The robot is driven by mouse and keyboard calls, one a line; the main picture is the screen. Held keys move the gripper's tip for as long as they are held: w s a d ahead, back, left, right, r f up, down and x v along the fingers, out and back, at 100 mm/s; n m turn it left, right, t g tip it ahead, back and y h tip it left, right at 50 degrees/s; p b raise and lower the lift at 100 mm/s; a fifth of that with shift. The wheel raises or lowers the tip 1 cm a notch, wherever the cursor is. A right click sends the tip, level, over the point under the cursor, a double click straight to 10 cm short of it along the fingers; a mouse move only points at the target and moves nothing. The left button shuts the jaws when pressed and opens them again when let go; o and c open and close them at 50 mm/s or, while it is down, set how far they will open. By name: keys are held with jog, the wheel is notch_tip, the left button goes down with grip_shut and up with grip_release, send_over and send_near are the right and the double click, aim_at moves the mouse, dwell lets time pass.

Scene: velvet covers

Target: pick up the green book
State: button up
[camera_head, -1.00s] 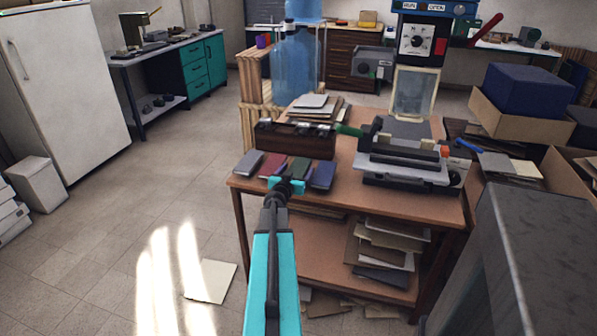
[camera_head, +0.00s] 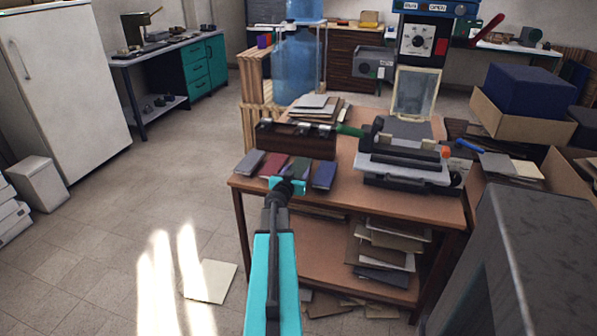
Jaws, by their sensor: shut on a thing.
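The green book (camera_head: 299,167) is in a row of books near the front left of the wooden table (camera_head: 400,207). My gripper (camera_head: 288,185) is at the near end of the green book and shut on it. My gripper hides the book's near part. A dark red book (camera_head: 275,169) lies close on its left and a dark blue book (camera_head: 324,174) on its right. I cannot tell whether the green book is clear of the table top.
A grey book (camera_head: 249,162) ends the row at the left. Behind the row stands a dark brown rack (camera_head: 297,138) with metal parts. A grey machine (camera_head: 403,155) stands at the right. A large grey block (camera_head: 540,250) fills the lower right. Open floor lies left.

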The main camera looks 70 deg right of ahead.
aim_at(298, 171)
jog(key=shift+r, duration=0.15)
notch_tip(298, 171, up, 10)
jog(key=p, duration=0.5)
